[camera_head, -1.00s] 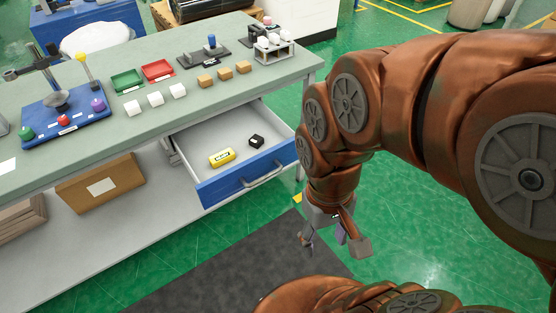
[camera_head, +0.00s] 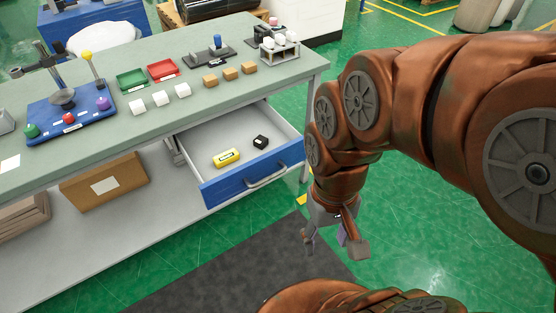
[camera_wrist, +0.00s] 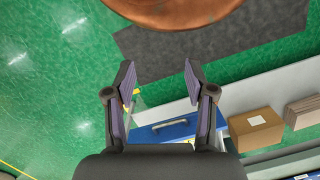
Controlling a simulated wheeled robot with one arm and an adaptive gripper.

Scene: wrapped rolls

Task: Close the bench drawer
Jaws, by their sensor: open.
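The bench drawer (camera_head: 253,178) is pulled out from under the bench top, with a blue front and a grey handle (camera_head: 267,177). The blue drawer front (camera_wrist: 165,132) shows beyond and between the fingers there.
The green-grey bench top (camera_head: 130,125) holds several blocks, a red tray (camera_head: 162,69), a green tray (camera_head: 132,79) and a blue joystick panel (camera_head: 70,115). A cardboard box (camera_head: 105,183) is on the lower shelf. A dark mat (camera_head: 235,275) lies in front; green floor is clear at right.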

